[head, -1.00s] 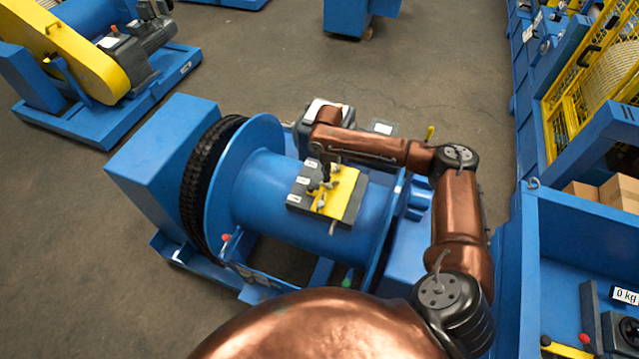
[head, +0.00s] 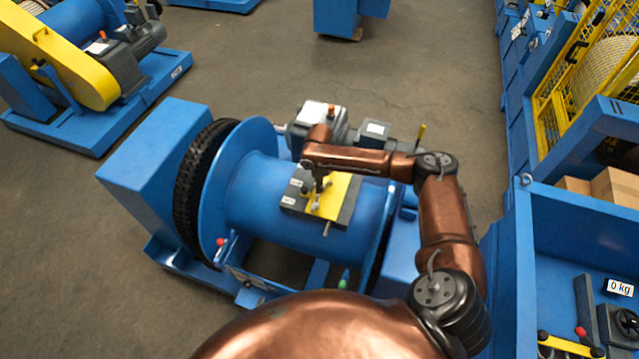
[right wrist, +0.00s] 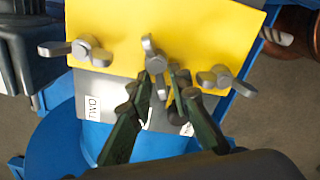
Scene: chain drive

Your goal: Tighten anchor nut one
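A plate with a yellow face (head: 342,187) and dark edges sits on top of the blue drum (head: 262,190). The right wrist view shows the yellow face (right wrist: 200,25) with grey wing nuts: a left one (right wrist: 82,50), a middle one (right wrist: 154,62) and a right one (right wrist: 219,78). A label reading TWO (right wrist: 92,107) is at the lower left; another label is partly hidden by a finger. My right gripper (right wrist: 164,78) has its dark fingertips close together at the middle wing nut; whether they press on it I cannot tell. In the head view my right gripper (head: 317,178) is over the plate. My left gripper is out of view.
A black chain (head: 192,185) runs at the drum's left flange, next to a blue housing (head: 150,150). A grey motor (head: 318,118) stands behind the drum. A blue bench (head: 560,240) is at right. Grey floor is open at left.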

